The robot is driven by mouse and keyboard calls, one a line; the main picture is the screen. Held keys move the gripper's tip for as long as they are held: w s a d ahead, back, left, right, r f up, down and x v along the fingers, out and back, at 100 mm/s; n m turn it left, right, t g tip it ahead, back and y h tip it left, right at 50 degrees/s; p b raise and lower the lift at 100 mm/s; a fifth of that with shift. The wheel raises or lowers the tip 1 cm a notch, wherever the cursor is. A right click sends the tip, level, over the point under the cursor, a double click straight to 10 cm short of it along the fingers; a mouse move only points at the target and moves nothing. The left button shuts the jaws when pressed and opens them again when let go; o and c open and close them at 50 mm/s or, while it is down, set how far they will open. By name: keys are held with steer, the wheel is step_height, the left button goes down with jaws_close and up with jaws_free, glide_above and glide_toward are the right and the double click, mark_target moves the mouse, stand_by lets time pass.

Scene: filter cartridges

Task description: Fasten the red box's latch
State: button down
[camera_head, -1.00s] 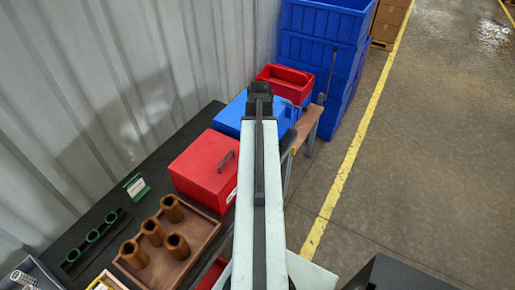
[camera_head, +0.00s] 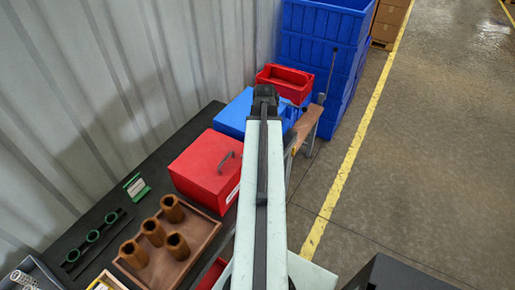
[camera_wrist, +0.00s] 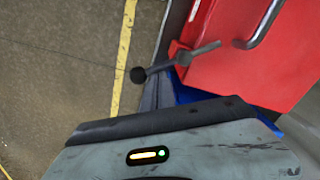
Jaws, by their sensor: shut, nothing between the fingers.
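The red box (camera_head: 205,165) stands shut on the dark bench, left of my arm, with a dark handle (camera_head: 228,160) on its lid. In the wrist view a red surface (camera_wrist: 255,75), apparently this box, shows at upper right with a curved metal handle (camera_wrist: 265,22). A grey lever with a black ball knob (camera_wrist: 138,75) sticks out at its edge over the floor side. It looks like the latch, but whether it is fastened I cannot tell. My gripper (camera_head: 264,92) is shut and empty, beyond the red box near the blue box. My arm hides the red box's right side.
A blue box (camera_head: 237,112) stands behind the red box, with a red tray (camera_head: 285,78) and stacked blue crates (camera_head: 325,35) farther back. A brown tray (camera_head: 195,240) with several brown cylinders is nearer. The floor (camera_head: 420,150) at right is clear.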

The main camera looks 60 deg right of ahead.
steer(key=shift+s+a, duration=0.45)
steer(key=shift+s, duration=0.15)
steer(key=shift+s, duration=0.4)
step_height(320, 180, up, 8)
steer(key=p, duration=0.8)
steer(key=shift+r, duration=0.15)
